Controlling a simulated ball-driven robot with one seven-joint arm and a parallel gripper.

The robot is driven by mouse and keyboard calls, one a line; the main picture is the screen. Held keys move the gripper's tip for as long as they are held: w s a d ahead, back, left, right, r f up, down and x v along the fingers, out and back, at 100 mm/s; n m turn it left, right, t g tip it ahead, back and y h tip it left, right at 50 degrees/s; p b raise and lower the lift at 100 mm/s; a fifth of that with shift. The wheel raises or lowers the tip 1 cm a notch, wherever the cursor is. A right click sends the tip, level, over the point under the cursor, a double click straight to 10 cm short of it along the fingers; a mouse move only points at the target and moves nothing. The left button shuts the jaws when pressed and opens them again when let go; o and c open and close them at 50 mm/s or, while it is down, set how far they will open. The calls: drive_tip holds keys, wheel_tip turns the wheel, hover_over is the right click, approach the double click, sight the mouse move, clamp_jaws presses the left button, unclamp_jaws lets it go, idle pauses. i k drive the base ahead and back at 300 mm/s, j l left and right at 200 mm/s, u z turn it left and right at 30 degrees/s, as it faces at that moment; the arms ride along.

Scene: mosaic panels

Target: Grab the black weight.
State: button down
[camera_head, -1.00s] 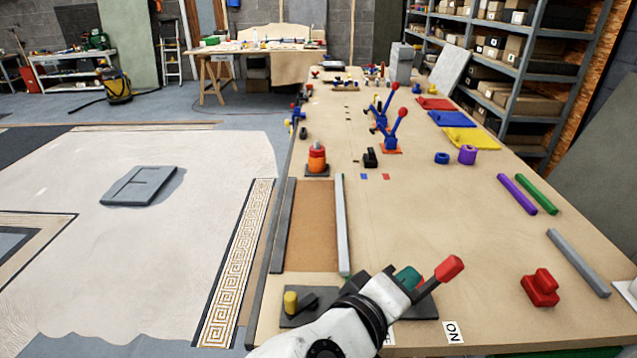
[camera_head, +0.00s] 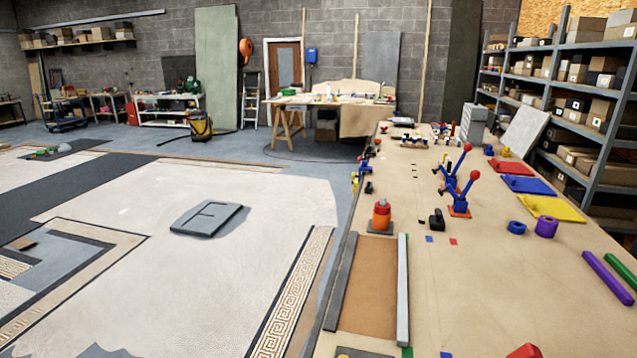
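A small black block-like object (camera_head: 436,219) sits on the long wooden table, right of the orange-and-red cylinder; it is the likeliest match for the black weight, but it is too small to be certain. It stands left of the blue levers with red knobs (camera_head: 460,185). Nothing touches it from above. My gripper and arm are out of view.
The long table (camera_head: 480,290) carries an orange cylinder (camera_head: 381,215), a grey bar (camera_head: 402,290), coloured plates (camera_head: 552,208) and purple pieces. A red tip (camera_head: 525,351) shows at the bottom edge. A grey slab (camera_head: 208,219) lies on the floor at left, with open floor around it.

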sight(437, 222)
drive_tip(key=i+j+u, duration=0.3)
drive_tip(key=u, duration=0.15)
drive_tip(key=i+j+u, duration=0.3)
drive_tip(key=u, duration=0.15)
drive_tip(key=i+j+u, duration=0.1)
drive_tip(key=i+u, duration=0.35)
drive_tip(key=i+j+z, duration=0.1)
drive_tip(key=i, duration=0.8)
drive_tip(key=i+z, duration=0.45)
drive_tip(key=i, duration=0.35)
drive_tip(key=i+j+z, duration=0.15)
drive_tip(key=i+z, duration=0.3)
drive_tip(key=i, duration=0.35)
drive_tip(key=i+j+z, duration=0.1)
drive_tip(key=i+z, duration=0.4)
drive_tip(key=i+j+z, duration=0.2)
drive_tip(key=z, duration=0.3)
drive_tip(key=i+j+z, duration=0.35)
drive_tip(key=z, duration=0.15)
drive_tip(key=i+j+z, duration=0.25)
drive_tip(key=j+z, duration=0.25)
